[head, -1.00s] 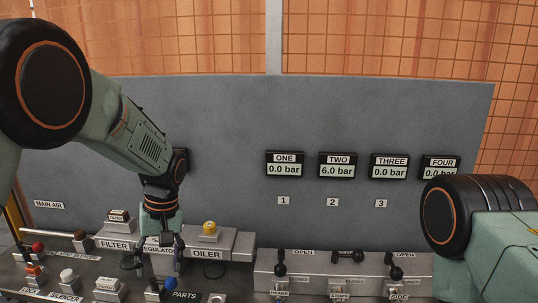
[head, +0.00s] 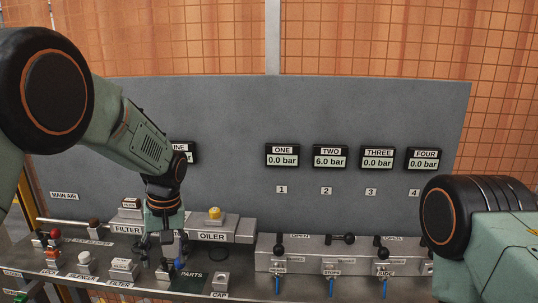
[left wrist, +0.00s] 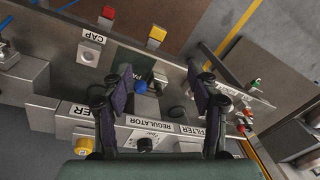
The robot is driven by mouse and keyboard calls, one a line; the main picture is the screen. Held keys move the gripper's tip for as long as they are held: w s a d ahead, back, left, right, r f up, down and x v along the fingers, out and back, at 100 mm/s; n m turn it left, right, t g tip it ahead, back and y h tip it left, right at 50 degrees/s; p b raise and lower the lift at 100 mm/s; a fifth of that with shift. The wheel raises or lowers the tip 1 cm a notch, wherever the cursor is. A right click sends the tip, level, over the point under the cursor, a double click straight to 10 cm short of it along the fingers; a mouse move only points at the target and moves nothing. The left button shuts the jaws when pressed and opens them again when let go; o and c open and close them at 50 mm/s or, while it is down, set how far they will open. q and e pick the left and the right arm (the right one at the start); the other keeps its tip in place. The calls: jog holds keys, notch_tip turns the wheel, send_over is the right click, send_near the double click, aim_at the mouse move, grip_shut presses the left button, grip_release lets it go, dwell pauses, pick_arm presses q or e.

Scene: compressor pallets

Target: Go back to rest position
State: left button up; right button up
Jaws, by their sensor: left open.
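My left gripper (head: 168,247) hangs pointing down over the bench, in front of the block labelled REGULATOR and between the FILTER block (head: 128,228) and the OILER block (head: 212,237). In the left wrist view its two fingers (left wrist: 160,78) stand apart with nothing between them. A blue knob (left wrist: 141,86) lies below and beyond the fingers near the PARTS area; I cannot tell its exact distance from them. My right arm shows only as a link at the right edge of the head view; its gripper is out of view.
A grey panel (head: 230,120) stands behind, with displays ONE (head: 282,155), TWO (head: 330,156), THREE (head: 377,157) and FOUR (head: 424,158); TWO reads 6.0 bar, the others 0.0. Valve levers (head: 279,252) stand on a block at right. Small labelled parts crowd the front left.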

pick_arm(q)
notch_tip(320, 180, down, 6)
jog(key=w+d+m+t+h, duration=0.1)
jog(key=w+d+m+t, duration=0.1)
jog(key=t, duration=0.1)
jog(key=s+f+m+b, duration=0.2)
jog(key=s+f, duration=0.8)
jog(key=f, duration=0.2)
jog(key=s+f+g+b, duration=0.1)
jog(key=s+f, duration=0.3)
jog(key=s, duration=0.6)
jog(key=s+a+f+g+b, duration=0.1)
jog(key=s+f, duration=0.3)
jog(key=s, duration=0.6)
jog(key=s+f+g+b, duration=0.1)
jog(key=s+f, duration=0.3)
jog(key=s, duration=0.6)
jog(key=shift+s+a+h+b, duration=0.25)
jog(key=shift+s+h+b, duration=0.15)
jog(key=shift+b, duration=0.25)
jog(key=shift+w, duration=0.1)
